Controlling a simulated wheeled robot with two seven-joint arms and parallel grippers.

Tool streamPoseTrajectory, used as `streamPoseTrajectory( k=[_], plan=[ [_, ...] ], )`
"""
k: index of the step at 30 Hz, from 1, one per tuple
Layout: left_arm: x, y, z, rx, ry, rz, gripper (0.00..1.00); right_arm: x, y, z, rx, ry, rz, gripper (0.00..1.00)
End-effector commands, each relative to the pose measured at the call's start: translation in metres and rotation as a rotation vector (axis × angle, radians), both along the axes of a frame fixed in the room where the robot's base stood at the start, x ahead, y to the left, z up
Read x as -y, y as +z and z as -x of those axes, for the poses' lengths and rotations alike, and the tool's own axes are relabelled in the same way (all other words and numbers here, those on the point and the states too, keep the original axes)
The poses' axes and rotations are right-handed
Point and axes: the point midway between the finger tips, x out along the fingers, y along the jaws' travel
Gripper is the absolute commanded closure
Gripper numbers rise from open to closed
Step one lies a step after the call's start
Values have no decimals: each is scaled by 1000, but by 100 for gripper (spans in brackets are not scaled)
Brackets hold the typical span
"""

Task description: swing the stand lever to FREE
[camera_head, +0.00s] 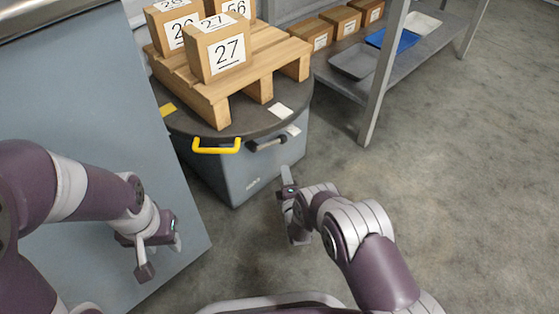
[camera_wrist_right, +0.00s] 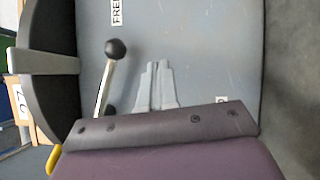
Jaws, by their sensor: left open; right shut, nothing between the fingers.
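The stand lever (camera_head: 267,144) is on the side of the grey stand (camera_head: 235,172), just under its dark round top. In the right wrist view it is a silver rod with a black ball knob (camera_wrist_right: 117,48). The knob is close to the FREE label (camera_wrist_right: 117,12). The lever's base is partly hidden by my gripper body. My right gripper (camera_wrist_right: 155,85) is shut and empty, its fingers beside the rod and apart from it in the picture. In the head view, my right gripper (camera_head: 287,178) is below the lever. My left gripper (camera_head: 160,258) is open and empty, far from the lever.
A yellow handle (camera_head: 217,146) is left of the lever. A wooden pallet (camera_head: 215,92) with numbered boxes (camera_head: 220,52) rests on the stand top. A grey-blue panel (camera_head: 75,110) fills the left. A shelf (camera_head: 372,95) stands at the back right. The right floor is clear.

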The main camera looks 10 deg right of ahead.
Motion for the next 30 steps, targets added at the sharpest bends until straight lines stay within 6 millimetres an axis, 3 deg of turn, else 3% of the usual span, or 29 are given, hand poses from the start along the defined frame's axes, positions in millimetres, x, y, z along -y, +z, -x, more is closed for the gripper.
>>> streamPoseTrajectory(
  k=[1,10,30],
  plan=[
    [0,11,1,-2,0,0,57,4,-2,11,-7,0,1,100],
    [0,20,1,-3,0,0,57,19,-29,43,-4,5,1,100],
    [0,20,1,-3,0,0,57,19,-32,46,-3,7,1,100]
  ],
)
